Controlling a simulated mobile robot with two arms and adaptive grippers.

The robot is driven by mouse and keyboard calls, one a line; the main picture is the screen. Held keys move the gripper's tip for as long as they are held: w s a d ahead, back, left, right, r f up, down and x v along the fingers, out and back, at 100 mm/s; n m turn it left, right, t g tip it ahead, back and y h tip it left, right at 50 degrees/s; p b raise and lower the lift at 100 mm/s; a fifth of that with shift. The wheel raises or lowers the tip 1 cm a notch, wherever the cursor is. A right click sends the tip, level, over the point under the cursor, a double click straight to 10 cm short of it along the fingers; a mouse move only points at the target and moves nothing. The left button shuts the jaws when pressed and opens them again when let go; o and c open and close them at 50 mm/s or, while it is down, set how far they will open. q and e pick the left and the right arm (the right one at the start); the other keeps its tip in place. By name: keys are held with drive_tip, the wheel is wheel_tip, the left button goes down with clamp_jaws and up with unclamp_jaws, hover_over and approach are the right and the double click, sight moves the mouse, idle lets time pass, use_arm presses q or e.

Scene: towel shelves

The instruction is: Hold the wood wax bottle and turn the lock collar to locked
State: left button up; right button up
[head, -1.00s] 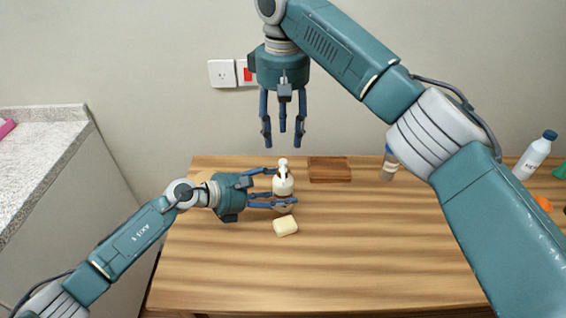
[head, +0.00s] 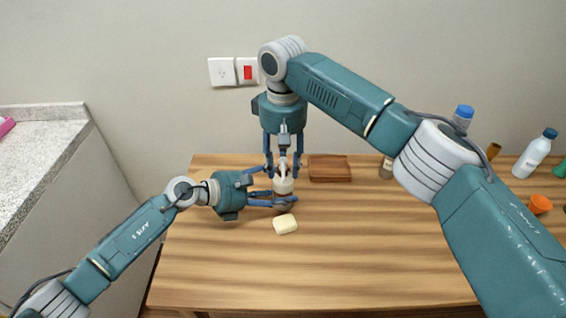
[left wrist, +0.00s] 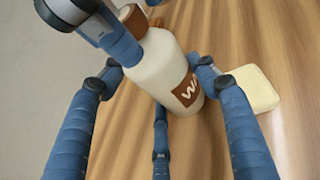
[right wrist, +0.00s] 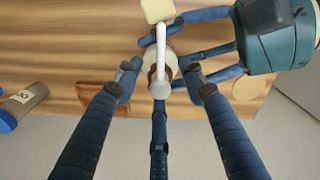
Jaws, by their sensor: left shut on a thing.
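The wood wax bottle (head: 283,186) stands upright on the wooden table, cream with a brown label (left wrist: 188,90) and a white pump nozzle (right wrist: 162,45). My left gripper (head: 277,198) is shut on the bottle's body from the left, with fingers on both sides. My right gripper (head: 283,166) points straight down over the bottle's top. Its fingers are spread around the pump head, with visible gaps, so it looks open. The brown lock collar (left wrist: 131,14) shows partly in the left wrist view; my right gripper's finger covers some of it. Its lock setting cannot be read.
A cream soap-like block (head: 285,224) lies just in front of the bottle. A brown wooden block (head: 329,168) lies behind to the right. Several bottles and an orange cup (head: 540,204) stand at the right. The table front (head: 330,270) is clear.

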clamp_jaws()
drive_tip(key=m, duration=0.4)
drive_tip(key=shift+m, duration=0.3)
drive_tip(key=shift+o, duration=1.5)
unclamp_jaws()
wheel_tip(320, 180, up, 12)
